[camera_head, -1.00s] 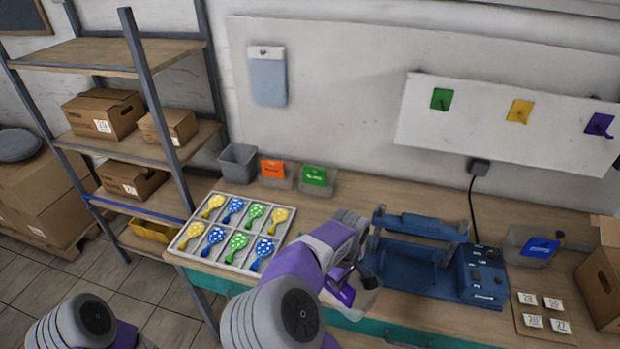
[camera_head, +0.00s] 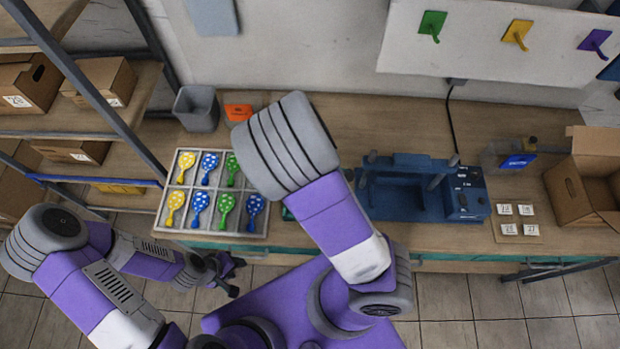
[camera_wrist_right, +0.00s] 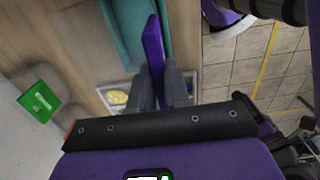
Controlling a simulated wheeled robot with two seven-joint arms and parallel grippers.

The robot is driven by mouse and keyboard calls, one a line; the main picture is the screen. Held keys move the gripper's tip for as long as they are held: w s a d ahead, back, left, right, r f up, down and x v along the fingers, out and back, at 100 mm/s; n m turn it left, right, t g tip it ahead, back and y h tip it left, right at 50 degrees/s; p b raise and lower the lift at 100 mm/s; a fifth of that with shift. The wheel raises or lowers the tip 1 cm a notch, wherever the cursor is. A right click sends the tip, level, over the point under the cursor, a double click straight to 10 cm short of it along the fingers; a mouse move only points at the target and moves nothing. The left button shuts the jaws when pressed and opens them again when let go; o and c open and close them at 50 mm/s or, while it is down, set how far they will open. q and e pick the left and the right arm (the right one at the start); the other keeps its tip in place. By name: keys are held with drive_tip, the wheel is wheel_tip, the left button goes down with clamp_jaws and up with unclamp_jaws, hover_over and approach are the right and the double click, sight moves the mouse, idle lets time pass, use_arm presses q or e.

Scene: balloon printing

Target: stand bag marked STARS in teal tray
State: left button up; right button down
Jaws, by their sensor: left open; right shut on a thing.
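My right gripper is hidden under my right arm in the head view. In the right wrist view my right gripper (camera_wrist_right: 158,92) is shut on a thin purple piece (camera_wrist_right: 152,60), seen almost edge-on. It looks like a bag's header card; no lettering can be read. A teal surface (camera_wrist_right: 122,32) lies beyond the fingers; I cannot tell whether it is the tray. In the head view a small dark green-teal piece (camera_head: 287,213) shows beside my right arm, mostly covered. My left gripper (camera_head: 236,279) is open and empty, low in front of the table.
A white compartment tray (camera_head: 160,207) holds several coloured balloon-like pieces. A grey bin (camera_head: 196,108) and orange-topped bag (camera_head: 238,112) stand behind it. A blue press (camera_head: 420,190), small number cards (camera_head: 518,218) and open carton (camera_head: 580,185) are right. The green-topped bag (camera_wrist_right: 40,101) is by the wall.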

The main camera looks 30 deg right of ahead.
wheel_tip(320, 180, down, 3)
drive_tip(key=shift+w+r, duration=0.1)
drive_tip(key=shift+r, duration=0.1)
drive_tip(key=shift+f, duration=1.45)
wheel_tip(320, 180, down, 2)
drive_tip(key=shift+f+b, duration=0.2)
drive_tip(key=shift+b, duration=0.95)
drive_tip(key=shift+f, duration=0.55)
drive_tip(key=c, duration=1)
unclamp_jaws()
